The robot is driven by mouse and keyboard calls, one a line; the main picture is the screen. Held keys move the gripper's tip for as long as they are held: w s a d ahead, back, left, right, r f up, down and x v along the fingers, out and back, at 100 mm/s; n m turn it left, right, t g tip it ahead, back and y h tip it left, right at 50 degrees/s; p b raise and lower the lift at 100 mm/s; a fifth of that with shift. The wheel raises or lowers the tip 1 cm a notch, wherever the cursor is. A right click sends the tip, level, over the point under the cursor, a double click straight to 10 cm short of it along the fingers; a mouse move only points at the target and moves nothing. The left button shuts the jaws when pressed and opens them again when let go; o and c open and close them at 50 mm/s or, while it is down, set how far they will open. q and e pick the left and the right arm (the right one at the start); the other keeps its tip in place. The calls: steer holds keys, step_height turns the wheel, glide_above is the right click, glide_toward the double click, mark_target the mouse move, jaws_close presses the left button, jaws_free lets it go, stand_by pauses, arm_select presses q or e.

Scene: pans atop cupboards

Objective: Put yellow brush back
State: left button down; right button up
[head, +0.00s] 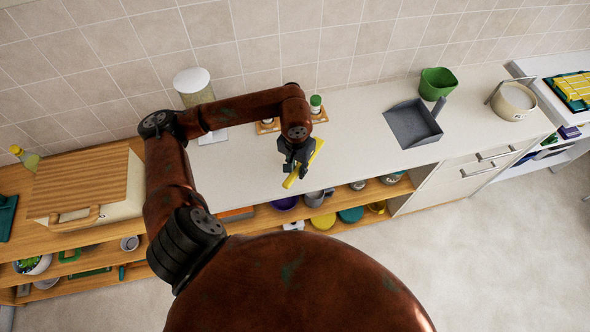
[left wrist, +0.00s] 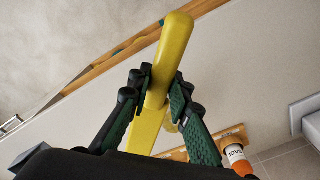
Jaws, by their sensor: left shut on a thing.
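My left gripper (head: 297,152) is shut on the yellow brush (head: 305,167) and holds it over the front part of the white counter (head: 245,172). The brush slants in the head view, its lower end toward the counter's front edge. In the left wrist view, the yellow brush (left wrist: 173,45) runs between the two fingers of my left gripper (left wrist: 160,95), with a rounded end sticking out beyond them. Its other end is partly hidden by the gripper. A grey dustpan (head: 408,127) lies on the counter to the right, apart from the brush. My right gripper is out of view.
A wooden spice rack with a green-capped jar (head: 316,104) stands behind my gripper. A green tub (head: 437,83) and a pot (head: 514,101) stand to the right. A wooden-lidded box (head: 88,180) is at left. Counter between brush and dustpan is clear.

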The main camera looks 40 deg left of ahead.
arm_select(q)
steer(key=f, duration=0.1)
steer(key=w+a+f, duration=0.2)
steer(key=shift+a+f, duration=0.15)
steer(key=shift+f, duration=0.25)
steer(key=f, duration=0.1)
steer(key=f+p, duration=0.1)
steer(key=f, duration=0.1)
steer(key=shift+w+a+f+p, duration=0.25)
steer(key=shift+f+p, duration=0.05)
steer(key=shift+f, duration=0.2)
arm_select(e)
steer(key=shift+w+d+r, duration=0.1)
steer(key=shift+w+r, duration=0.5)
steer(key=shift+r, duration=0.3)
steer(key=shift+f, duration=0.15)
arm_select(q)
steer(key=shift+f+b, duration=0.2)
steer(key=shift+b, duration=0.1)
steer(key=c, duration=1.8)
jaws_free()
steer(key=shift+r, duration=0.1)
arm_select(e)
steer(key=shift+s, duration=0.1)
arm_select(q)
steer(key=shift+r, duration=0.1)
